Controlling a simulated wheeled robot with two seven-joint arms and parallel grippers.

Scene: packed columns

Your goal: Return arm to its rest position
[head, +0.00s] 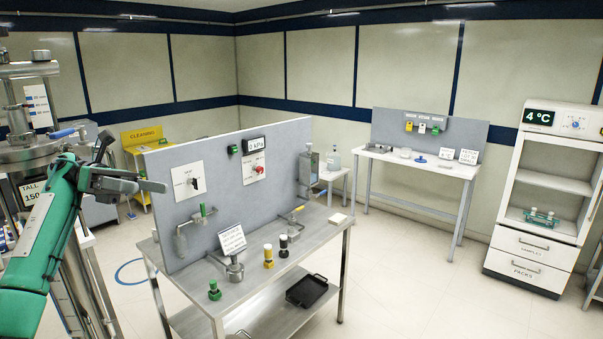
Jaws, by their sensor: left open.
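My left arm (48,230), green and white, comes in from the left edge and reaches up and forward. Its gripper (152,181) is open and empty. It shows in front of the left end of the grey panel on the steel bench, with no object between its fingers. My right arm and gripper do not show.
A tall steel column stands at the far left. A white table (420,166) and a white fridge (553,180) stand behind; open floor (420,270) lies between.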

